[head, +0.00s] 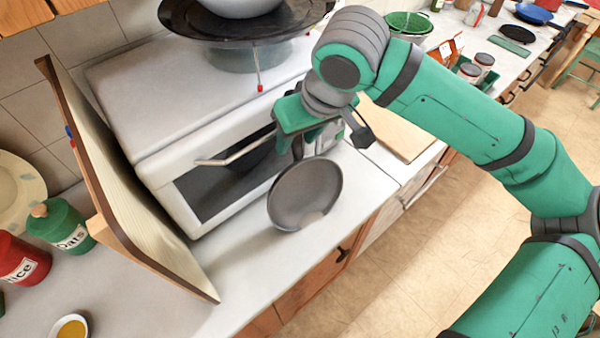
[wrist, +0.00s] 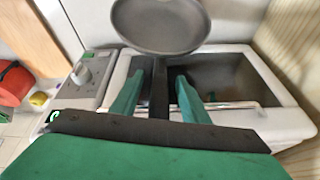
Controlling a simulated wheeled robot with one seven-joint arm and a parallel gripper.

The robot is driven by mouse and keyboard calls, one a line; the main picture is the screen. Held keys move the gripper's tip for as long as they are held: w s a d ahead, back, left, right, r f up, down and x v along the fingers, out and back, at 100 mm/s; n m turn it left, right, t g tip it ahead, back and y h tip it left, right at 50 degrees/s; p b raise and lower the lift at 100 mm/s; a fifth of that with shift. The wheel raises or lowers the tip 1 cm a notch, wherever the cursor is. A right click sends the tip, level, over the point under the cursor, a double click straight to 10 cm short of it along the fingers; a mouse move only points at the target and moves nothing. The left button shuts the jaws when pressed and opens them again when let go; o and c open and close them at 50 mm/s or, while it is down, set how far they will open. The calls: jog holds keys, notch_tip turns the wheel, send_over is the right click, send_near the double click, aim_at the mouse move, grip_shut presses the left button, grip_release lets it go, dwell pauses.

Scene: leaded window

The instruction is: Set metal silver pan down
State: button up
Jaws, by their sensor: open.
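The metal silver pan (head: 304,196) shows at the front of the white counter, before the small white oven. It also shows at the top of the wrist view (wrist: 160,24), with its dark handle (wrist: 159,92) running down toward me. My gripper (head: 301,148) is at the handle end of the pan, close to the oven front. In the wrist view, my two green fingers are apart, one on each side of the handle, with gaps beside it. The arm partly hides the handle in the head view. Whether the pan's base touches the counter is unclear.
The white oven (head: 165,150) has a dark front and a metal bar handle. A dark round tray (head: 190,22) with a bowl sits on top. A wooden board (head: 120,200) leans at the left, near red and green canisters. Another board (head: 405,130) lies on the right.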

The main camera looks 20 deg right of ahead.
grip_shut()
jog(key=shift+r, duration=0.1)
